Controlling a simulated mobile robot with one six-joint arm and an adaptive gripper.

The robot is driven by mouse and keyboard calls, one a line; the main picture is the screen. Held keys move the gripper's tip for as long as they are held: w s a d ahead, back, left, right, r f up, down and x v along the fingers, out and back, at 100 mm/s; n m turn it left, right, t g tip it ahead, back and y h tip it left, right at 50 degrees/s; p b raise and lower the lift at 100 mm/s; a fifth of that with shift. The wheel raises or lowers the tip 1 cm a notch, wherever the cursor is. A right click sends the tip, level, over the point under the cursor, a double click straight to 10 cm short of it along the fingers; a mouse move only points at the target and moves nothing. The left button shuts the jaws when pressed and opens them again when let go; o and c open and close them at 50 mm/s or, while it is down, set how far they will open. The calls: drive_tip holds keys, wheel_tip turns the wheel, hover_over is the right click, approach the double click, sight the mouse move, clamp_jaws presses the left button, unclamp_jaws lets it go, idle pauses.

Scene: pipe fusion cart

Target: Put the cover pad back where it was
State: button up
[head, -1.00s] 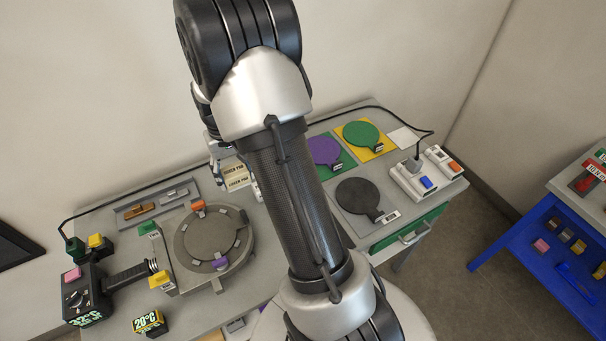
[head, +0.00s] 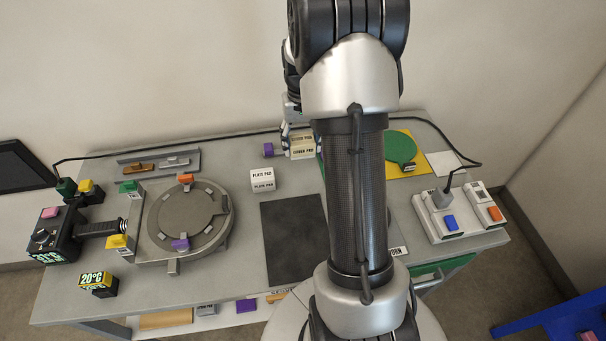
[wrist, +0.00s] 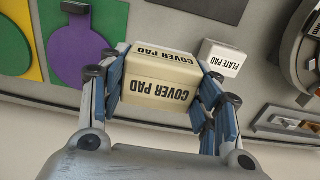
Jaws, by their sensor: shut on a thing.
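The cover pad (wrist: 158,92) is a cream block with black lettering. In the wrist view my gripper (wrist: 160,68) is shut on it, with blue-lined fingers along both of its sides. In the head view the cover pad (head: 302,150) shows near the back of the grey bench, left of my forearm; my gripper there is mostly hidden behind the arm. The frames do not clearly show whether the pad touches the bench. A white plate pad (wrist: 222,58) stands apart beside it, also in the head view (head: 262,181).
A round clamp fixture (head: 186,222) stands on the left of the bench. A dark mat (head: 293,240) lies in front of the plate pad. A green paddle (head: 400,148) on a yellow mat and a switch box (head: 440,216) are at right. A cable runs along the back.

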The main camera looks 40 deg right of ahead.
wheel_tip(320, 180, down, 12)
drive_tip(key=b, duration=0.2)
drive_tip(key=shift+d+f+b, duration=0.1)
drive_tip(key=shift+f+b, duration=0.05)
drive_tip(key=shift+b, duration=0.25)
drive_tip(key=shift+f, duration=0.2)
drive_tip(key=o, duration=1.2)
drive_tip(key=shift+o, duration=0.2)
drive_tip(key=shift+r, duration=0.15)
